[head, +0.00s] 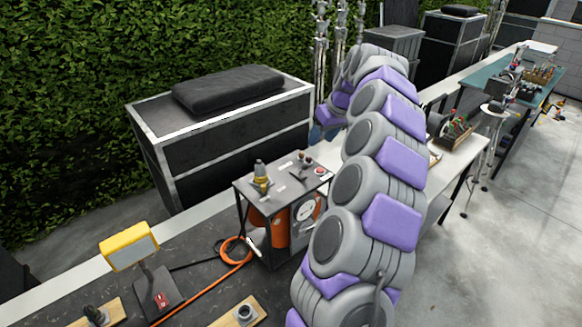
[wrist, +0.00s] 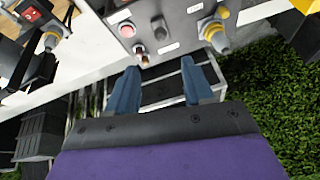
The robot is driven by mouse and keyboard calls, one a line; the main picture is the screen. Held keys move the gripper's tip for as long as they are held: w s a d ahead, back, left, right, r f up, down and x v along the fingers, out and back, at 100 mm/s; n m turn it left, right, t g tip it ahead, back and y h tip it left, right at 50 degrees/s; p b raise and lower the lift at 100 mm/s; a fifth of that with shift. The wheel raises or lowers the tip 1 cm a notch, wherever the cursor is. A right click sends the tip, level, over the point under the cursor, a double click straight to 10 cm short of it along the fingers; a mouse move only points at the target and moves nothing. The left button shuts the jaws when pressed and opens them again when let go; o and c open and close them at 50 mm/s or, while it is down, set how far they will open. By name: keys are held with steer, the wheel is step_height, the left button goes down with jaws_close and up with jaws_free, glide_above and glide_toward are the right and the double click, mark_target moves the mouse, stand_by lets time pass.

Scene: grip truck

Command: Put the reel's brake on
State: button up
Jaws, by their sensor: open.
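A small dark equipment cart (head: 283,182) stands left of my arm in the head view. Orange rounded parts, which look like the reel (head: 268,228), sit under its top, with an orange cable (head: 236,250) beside it. A grey control panel (wrist: 178,12) with a red button (wrist: 127,29), a dark knob (wrist: 160,28) and a yellow-grey fitting (wrist: 215,32) shows in the wrist view. My gripper (wrist: 160,75) is open and empty, its blue fingers apart below the panel. I cannot tell which part is the brake.
A black case with a cushion (head: 225,90) stands behind the cart. A yellow lamp (head: 130,247) and small boards with fittings lie at the front left. A workbench (head: 455,150) stands to the right, with bare concrete floor beyond. A hedge (head: 90,80) closes off the back.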

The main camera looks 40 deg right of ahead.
mark_target(306, 164)
steer(key=x, duration=1.5)
steer(key=shift+d+f, duration=0.1)
steer(key=shift+f, duration=0.25)
steer(key=shift+w+a+f, duration=0.3)
steer(key=shift+w+f, duration=0.1)
steer(key=shift+f, duration=0.25)
steer(key=shift+d, duration=0.1)
steer(key=shift+d, duration=0.15)
steer(key=shift+c, duration=1.3)
jaws_close()
